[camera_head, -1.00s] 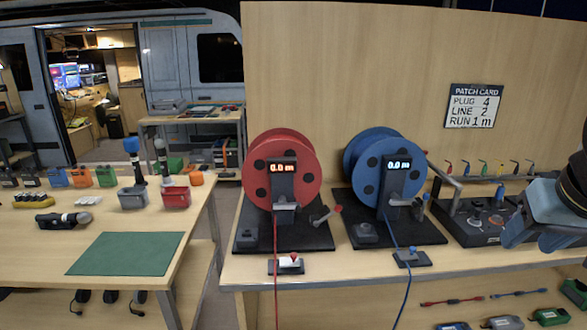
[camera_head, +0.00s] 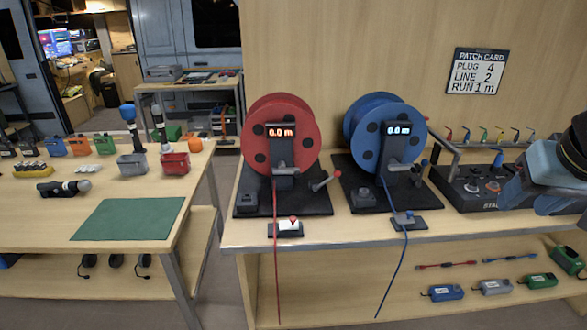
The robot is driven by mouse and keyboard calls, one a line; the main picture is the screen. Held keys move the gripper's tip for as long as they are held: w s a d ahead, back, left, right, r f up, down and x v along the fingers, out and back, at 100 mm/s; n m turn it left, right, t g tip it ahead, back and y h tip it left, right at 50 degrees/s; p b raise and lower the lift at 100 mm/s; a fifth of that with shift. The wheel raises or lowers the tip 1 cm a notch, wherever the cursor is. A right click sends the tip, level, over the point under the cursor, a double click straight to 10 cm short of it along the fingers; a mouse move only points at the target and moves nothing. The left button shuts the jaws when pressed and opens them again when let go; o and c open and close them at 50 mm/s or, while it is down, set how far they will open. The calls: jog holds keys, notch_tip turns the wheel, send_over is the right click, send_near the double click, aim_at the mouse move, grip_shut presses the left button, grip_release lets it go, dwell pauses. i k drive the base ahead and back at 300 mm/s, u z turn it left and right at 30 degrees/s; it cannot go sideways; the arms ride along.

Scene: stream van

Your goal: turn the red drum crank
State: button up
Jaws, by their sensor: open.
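The red drum (camera_head: 296,110) stands upright on a dark base plate (camera_head: 310,203) on the wooden bench, in the middle of the head view. Its display (camera_head: 280,132) reads 0.0 m. The red drum crank (camera_head: 324,182) sticks out at the drum's lower right, a short grey arm with a red knob at its end. Nothing touches the crank. A red cable (camera_head: 277,255) hangs from the drum over the bench's front edge. My arm shows at the right edge, well to the right of the crank; my gripper's fingers cannot be made out.
The blue drum (camera_head: 365,115) stands just right of the red one, its display also 0.0 m. A small white unit with a red knob (camera_head: 287,227) sits in front of the red drum. A dark panel (camera_head: 470,190) lies farther right. The left table (camera_head: 40,215) is across a gap.

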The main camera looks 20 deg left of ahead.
aim_at(281, 170)
jog(key=z, duration=0.95)
jog(key=k, duration=1.4)
jog(key=u, duration=0.95)
jog(key=i, duration=0.65)
jog(key=u, duration=0.1)
